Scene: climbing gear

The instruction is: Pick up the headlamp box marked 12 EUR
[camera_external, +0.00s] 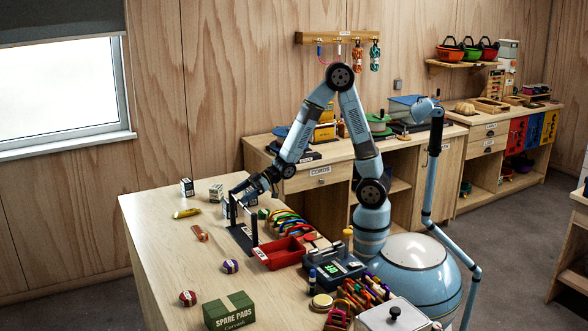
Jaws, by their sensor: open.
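Several small boxes stand near the back of the wooden table: a dark-and-white box (187,187) at the left, a pale box (216,193) to its right, and another pale box (251,199) beside my gripper. Their print is too small to read, so I cannot tell which is the headlamp box marked 12 EUR. My gripper (238,191) is open, reaching down and left between the two pale boxes. I cannot tell whether it touches either one. My forearm and wrist come in from the upper right.
A black stand (243,236) with upright posts is just in front of my gripper. A red tray (282,254), coloured slings (286,224) and a green SPARE PADS box (229,311) are nearby. The table's left part is mostly clear, with a yellow item (187,213).

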